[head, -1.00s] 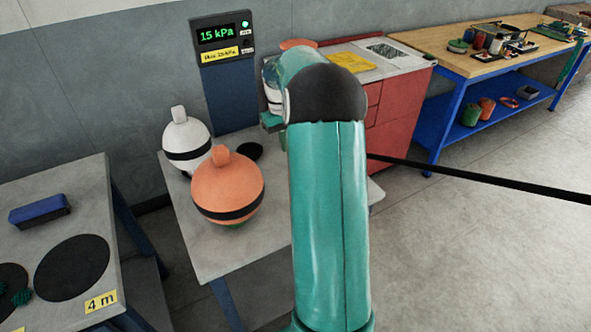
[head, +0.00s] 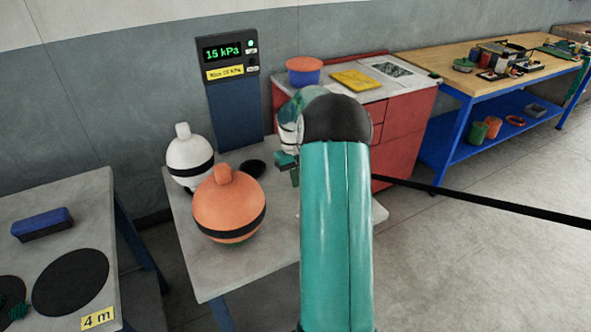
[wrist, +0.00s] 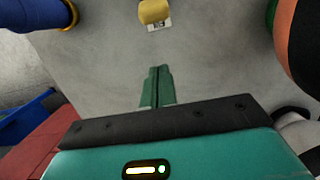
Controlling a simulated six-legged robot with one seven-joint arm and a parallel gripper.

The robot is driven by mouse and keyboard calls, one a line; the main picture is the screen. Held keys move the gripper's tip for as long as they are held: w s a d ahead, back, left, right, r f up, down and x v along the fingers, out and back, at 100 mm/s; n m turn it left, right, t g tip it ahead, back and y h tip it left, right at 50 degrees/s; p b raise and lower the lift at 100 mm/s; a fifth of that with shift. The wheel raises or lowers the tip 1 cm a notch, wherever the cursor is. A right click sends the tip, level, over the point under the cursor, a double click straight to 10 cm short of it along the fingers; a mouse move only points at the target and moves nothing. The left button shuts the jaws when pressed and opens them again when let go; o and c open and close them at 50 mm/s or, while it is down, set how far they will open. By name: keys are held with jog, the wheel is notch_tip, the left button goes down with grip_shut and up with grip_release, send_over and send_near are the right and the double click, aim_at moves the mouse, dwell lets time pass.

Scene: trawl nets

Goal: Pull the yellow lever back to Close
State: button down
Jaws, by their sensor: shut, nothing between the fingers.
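In the wrist view a yellow knob (wrist: 153,11), which looks like the end of the yellow lever, stands at the top edge above a small white label (wrist: 159,25) whose print I cannot read. The rest of the lever is out of frame. My gripper (wrist: 158,70) is shut and empty, its green fingertips pointing towards the knob with a gap of bare grey tabletop between. In the head view my gripper (head: 294,176) shows partly beside my arm, over the grey table (head: 245,262). I cannot make out the lever there; my arm covers part of that table.
An orange float (head: 229,202) and a white float (head: 189,153) stand on the table left of my arm. Behind is a display (head: 223,53) reading 15 kPa. A red cabinet (head: 400,130) stands behind right. A blue cylinder (wrist: 38,14) shows in the wrist view's upper left.

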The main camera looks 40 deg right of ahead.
jog(key=f, duration=0.3)
jog(key=shift+s+a+f, duration=0.15)
jog(key=shift+s+f, duration=0.1)
jog(key=shift+f, duration=0.05)
jog(key=s, duration=0.1)
jog(key=s+r, duration=0.1)
jog(key=s+a, duration=0.1)
jog(key=shift+s+r, duration=0.1)
jog(key=shift+r, duration=0.1)
jog(key=shift+s+r, duration=0.15)
